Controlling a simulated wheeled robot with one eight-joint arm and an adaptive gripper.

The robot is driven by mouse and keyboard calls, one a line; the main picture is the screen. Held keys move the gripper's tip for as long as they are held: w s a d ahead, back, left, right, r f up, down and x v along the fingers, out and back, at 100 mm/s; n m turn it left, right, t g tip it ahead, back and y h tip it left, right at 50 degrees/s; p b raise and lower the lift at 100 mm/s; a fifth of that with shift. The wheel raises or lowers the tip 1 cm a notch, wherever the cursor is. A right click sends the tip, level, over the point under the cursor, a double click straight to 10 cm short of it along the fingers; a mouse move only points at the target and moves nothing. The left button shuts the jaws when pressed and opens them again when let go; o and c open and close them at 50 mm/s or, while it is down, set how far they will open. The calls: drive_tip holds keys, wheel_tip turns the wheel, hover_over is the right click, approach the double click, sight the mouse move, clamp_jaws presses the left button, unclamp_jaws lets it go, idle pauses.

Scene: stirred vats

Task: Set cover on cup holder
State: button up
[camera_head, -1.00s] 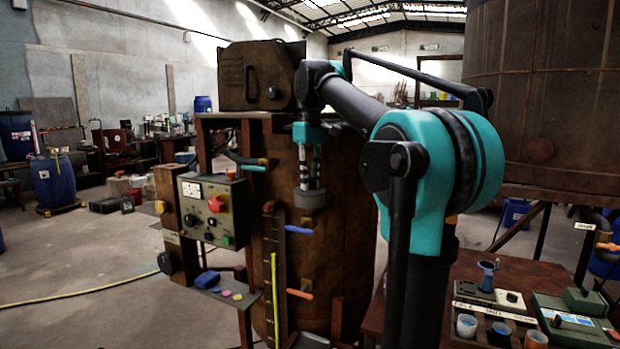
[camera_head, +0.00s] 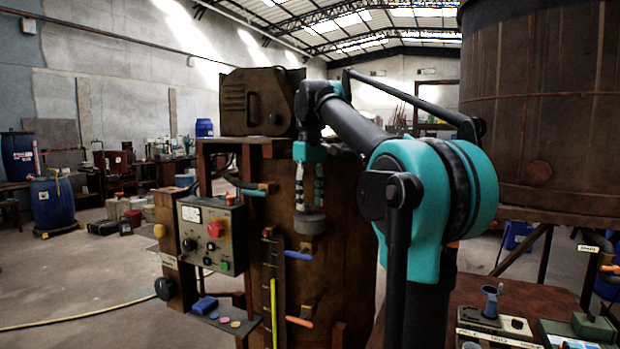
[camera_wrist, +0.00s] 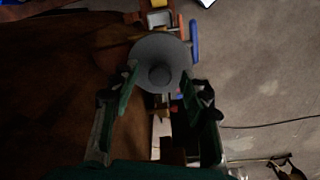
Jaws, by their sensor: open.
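The cover looks like a grey round disc with a knob in its middle (camera_wrist: 160,62). In the head view this disc (camera_head: 309,224) sits level just below my fingertips, in front of the brown vat. My gripper (camera_head: 309,206) points down with its two fingers apart. In the wrist view my gripper (camera_wrist: 161,82) has one finger on each side of the disc's near part, clear of the knob. I cannot tell whether the fingers touch the disc or what bears it. The cup holder cannot be made out surely; the disc may hide it.
The rusty vat (camera_head: 340,230) stands close behind the gripper. A control box (camera_head: 211,236) with knobs is to the left. Blue (camera_head: 298,255) and orange (camera_head: 299,321) levers stick out below. A bench (camera_head: 520,298) with instruments is at the lower right.

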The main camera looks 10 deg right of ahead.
wheel_tip(320, 180, up, 10)
drive_tip(key=shift+r, duration=0.2)
drive_tip(key=shift+s, duration=0.1)
idle(0.5)
